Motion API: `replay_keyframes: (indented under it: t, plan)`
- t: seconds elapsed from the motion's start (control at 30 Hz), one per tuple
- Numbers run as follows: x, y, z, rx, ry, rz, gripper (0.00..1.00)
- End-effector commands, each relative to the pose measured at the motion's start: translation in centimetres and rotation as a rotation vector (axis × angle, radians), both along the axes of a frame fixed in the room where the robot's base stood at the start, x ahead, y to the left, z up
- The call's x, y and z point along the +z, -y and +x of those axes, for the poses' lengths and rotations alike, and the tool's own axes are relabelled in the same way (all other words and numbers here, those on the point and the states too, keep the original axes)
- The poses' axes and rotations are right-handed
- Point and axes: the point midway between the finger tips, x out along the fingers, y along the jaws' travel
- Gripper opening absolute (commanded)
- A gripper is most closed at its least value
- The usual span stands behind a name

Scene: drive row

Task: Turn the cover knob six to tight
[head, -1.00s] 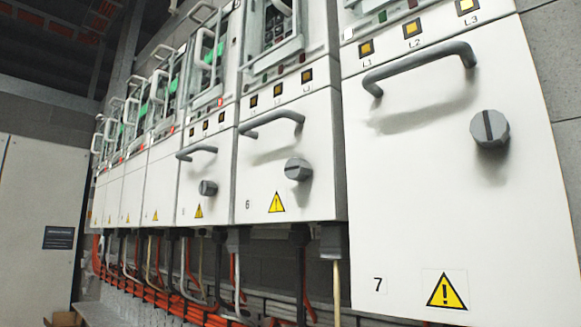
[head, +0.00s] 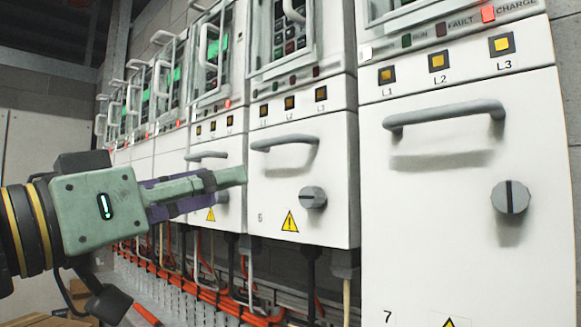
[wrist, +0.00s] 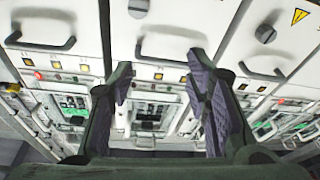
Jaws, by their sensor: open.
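The cover knob six (head: 313,197) is a grey round knob on the lower right of the white cover marked 6 (head: 275,232). The fingers overlap the neighbouring cover and the left edge of cover six in the picture. The wrist view appears upside down, with both fingers (wrist: 160,63) spread. Two knobs show there, but I cannot tell which is six.
Cover six has a grey bar handle (head: 285,142) above its knob. The larger cover 7 (head: 455,240), with handle and knob (head: 510,197), stands to the right. More drives line up to the left. Orange cables (head: 200,290) run below. Cardboard boxes (head: 45,321) lie at the lower left.

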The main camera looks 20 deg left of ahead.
Motion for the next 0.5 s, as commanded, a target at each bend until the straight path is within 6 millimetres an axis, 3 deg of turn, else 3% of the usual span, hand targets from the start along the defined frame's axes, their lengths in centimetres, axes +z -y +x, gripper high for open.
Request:
replay_keyframes:
  t: [0.1, 0.27, 0.5]
  plan:
    - [-0.4, 1.9, -0.4, -0.055, -0.165, 0.002, 0.44]
    - [-1.1, 3.0, -0.4, -0.086, -0.244, -0.001, 0.44]
    - [-1.0, 4.2, 2.9, -0.088, -0.246, -0.001, 0.44]
